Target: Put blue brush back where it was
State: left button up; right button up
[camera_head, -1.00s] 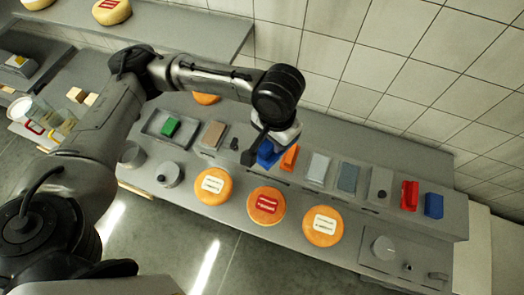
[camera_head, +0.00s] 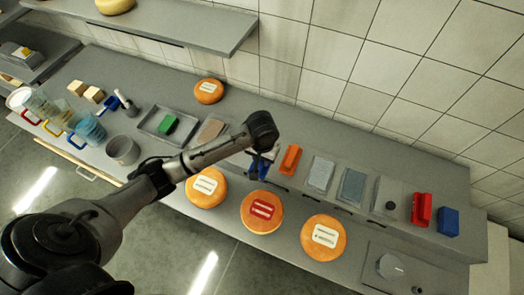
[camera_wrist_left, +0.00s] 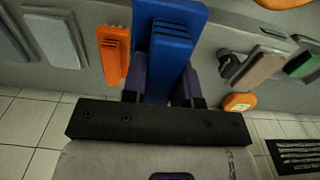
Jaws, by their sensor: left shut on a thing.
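My left gripper (camera_wrist_left: 160,92) is shut on the blue brush (camera_wrist_left: 172,38), which fills the space between its fingers in the left wrist view. In the head view, the blue brush (camera_head: 259,167) shows below my left gripper (camera_head: 262,153), between the brown block and the orange brush (camera_head: 290,159). The orange brush also shows close beside the held brush in the left wrist view (camera_wrist_left: 112,55). I cannot tell whether the blue brush touches the counter. My right gripper is in neither current view.
Grey blocks (camera_head: 321,172), a red brush (camera_head: 421,209) and another blue block (camera_head: 447,221) lie to the right along the counter (camera_head: 400,170). Cheese wheels (camera_head: 262,211) line the front. A tray with a green block (camera_head: 167,123) and a brown block (camera_head: 211,130) lie left. A tiled wall stands behind.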

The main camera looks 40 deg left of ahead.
pick_arm(q)
jog(key=w+a+f, duration=0.2)
jog(key=f, duration=0.1)
jog(key=w+a+f, duration=0.2)
jog(key=w+f, duration=0.1)
jog(key=w+a+f+p, duration=0.1)
jog(key=w+a+f, duration=0.2)
jog(key=shift+f, duration=0.65)
jog(key=shift+f, duration=0.15)
jog(key=o, duration=1)
jog(key=shift+c, duration=0.2)
